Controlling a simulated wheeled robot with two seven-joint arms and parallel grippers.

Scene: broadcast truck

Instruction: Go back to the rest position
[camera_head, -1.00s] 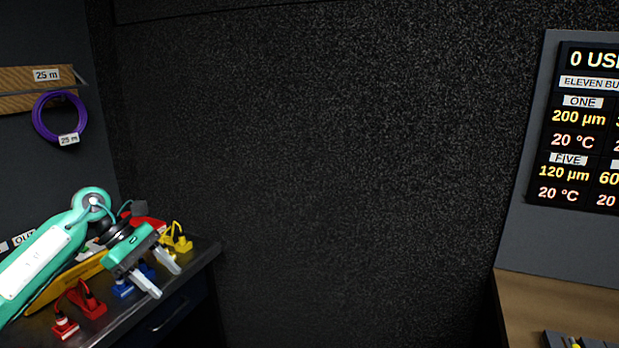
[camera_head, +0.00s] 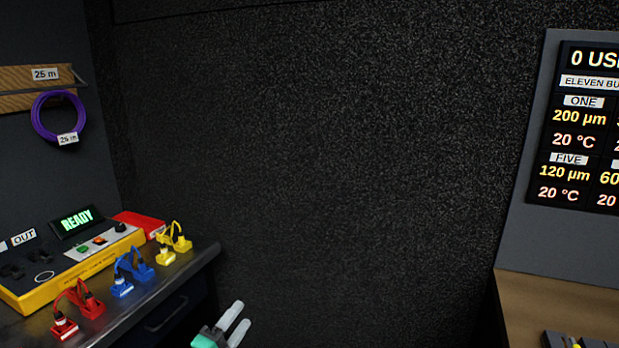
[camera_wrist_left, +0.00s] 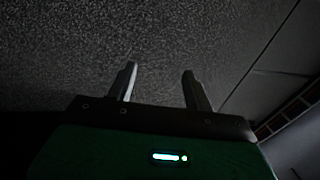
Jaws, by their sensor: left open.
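My left gripper (camera_head: 236,322) shows at the bottom edge of the head view, to the right of the bench and clear of it. Its two pale fingers are apart with nothing between them. In the left wrist view the gripper (camera_wrist_left: 160,85) also has its fingers spread and empty, with a dark speckled surface beyond. Most of the left arm is below the head view. My right gripper is not in view.
At left a bench (camera_head: 190,268) carries a yellow tester (camera_head: 50,290) with a READY display (camera_head: 77,219), and red (camera_head: 80,305), blue (camera_head: 132,272) and yellow (camera_head: 173,243) cable plugs. A purple coil (camera_head: 59,117) hangs above. A wooden counter (camera_head: 560,305) stands right, under a display board (camera_head: 580,130).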

